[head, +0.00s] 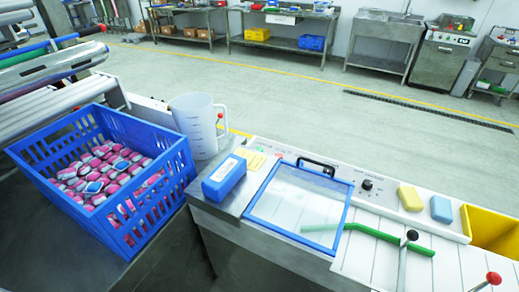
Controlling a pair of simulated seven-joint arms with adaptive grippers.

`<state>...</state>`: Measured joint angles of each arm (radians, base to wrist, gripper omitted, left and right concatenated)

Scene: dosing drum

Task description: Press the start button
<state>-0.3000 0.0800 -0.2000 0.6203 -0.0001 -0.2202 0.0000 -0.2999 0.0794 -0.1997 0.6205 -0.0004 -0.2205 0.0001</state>
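A pale control panel (340,178) runs along the back of the machine on the right. Near its left end are a small green spot (262,149) and a small reddish spot (279,155), which look like buttons or lamps. Their lettering is too small to read, so I cannot tell which one is the start button. A black knob (367,185) is farther right on the panel. Neither of my grippers is in view.
A blue-framed clear lid (259,212) with a black handle lies before the panel. A blue box (223,177), jug (197,124) and blue crate (184,172) of pink-and-white packets are left.

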